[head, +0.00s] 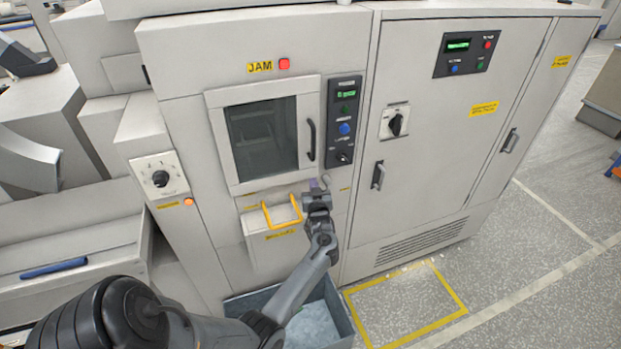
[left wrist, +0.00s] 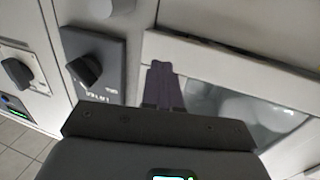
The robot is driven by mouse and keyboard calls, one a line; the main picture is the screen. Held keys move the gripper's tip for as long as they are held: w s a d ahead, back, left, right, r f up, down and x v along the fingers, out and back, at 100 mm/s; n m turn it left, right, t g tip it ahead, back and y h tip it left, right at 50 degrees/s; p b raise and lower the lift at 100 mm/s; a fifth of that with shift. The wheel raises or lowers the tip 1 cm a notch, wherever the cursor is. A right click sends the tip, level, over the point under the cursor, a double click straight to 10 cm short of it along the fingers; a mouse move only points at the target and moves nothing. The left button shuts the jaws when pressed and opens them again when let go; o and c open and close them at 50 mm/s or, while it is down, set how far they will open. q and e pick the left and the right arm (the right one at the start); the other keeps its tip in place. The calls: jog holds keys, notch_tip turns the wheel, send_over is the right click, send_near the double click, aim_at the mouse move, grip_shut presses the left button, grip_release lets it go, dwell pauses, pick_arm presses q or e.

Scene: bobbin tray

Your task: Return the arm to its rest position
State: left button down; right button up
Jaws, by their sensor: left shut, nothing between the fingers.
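My left arm reaches in from the lower left of the head view. Its gripper (head: 319,185) is in front of the machine, below the window door's (head: 262,140) lower right corner and just right of the yellow-edged tray opening (head: 282,213). In the left wrist view the two dark fingers (left wrist: 162,88) are together with nothing between them. They lie over the pale door frame, close to a dark panel with a black knob (left wrist: 86,69). I cannot tell whether they touch the machine. My right gripper is not in view.
A black door handle (head: 311,139) and a control panel (head: 344,122) are just above the gripper. A cabinet (head: 440,130) with handles stands to the right. A blue-grey bin (head: 340,318) is on the floor beneath my forearm. A yellow-marked floor square (head: 405,305) is clear.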

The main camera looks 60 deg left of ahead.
pick_arm(q)
jog(key=d+b, duration=0.2)
jog(key=d, duration=0.8)
jog(key=s+d+f+m+t, duration=0.2)
jog(key=s+f+m, duration=0.25)
jog(key=s, duration=0.25)
jog(key=s+d+f+m+t+h, duration=0.15)
jog(key=d+m+h, duration=0.35)
jog(key=d, duration=0.5)
jog(key=s+d+f+m+t+h, duration=0.1)
jog(key=d+f+m+t+h, duration=0.15)
jog(key=d+h, duration=0.65)
jog(key=s+d+r+m+g+h, duration=0.1)
jog(key=s+d+m+g+h, duration=0.15)
jog(key=d, duration=0.55)
jog(key=s+d+r+m+g+h, duration=0.1)
jog(key=s+d+g, duration=0.1)
jog(key=s+d, duration=0.35)
jog(key=s+d+g, duration=0.4)
notch_tip(320, 180, up, 16)
jog(key=p, duration=1.5)
jog(key=shift+s+a+m+p, duration=0.2)
jog(key=shift+a+m+p, duration=0.1)
jog(key=shift+m+p, duration=0.05)
